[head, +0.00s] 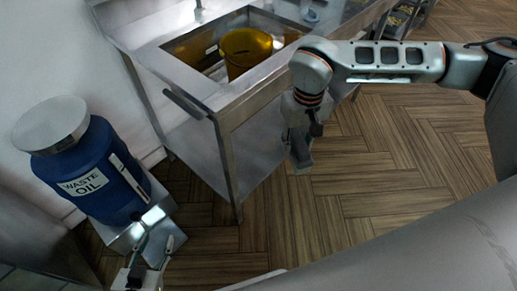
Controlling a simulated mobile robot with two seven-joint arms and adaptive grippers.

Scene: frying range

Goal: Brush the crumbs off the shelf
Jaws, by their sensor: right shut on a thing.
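The lower steel shelf (191,137) of a steel bench shows between its legs. I cannot make out any crumbs on it in this view. My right gripper (302,150) points down beside the bench's right side, over the floor. It is shut on a small grey thing that I cannot identify, as the fingers and wrist partly hide it. My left gripper (160,246) is at the lower left, in front of the waste oil drum. Its fingers are apart, with nothing seen between them.
The bench (228,98) has a sunken basin with a golden-yellow pot (240,48) in it. A blue waste oil drum (92,172) with a grey lid stands at the left by the wall. A front bench leg (227,170) stands between my arms.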

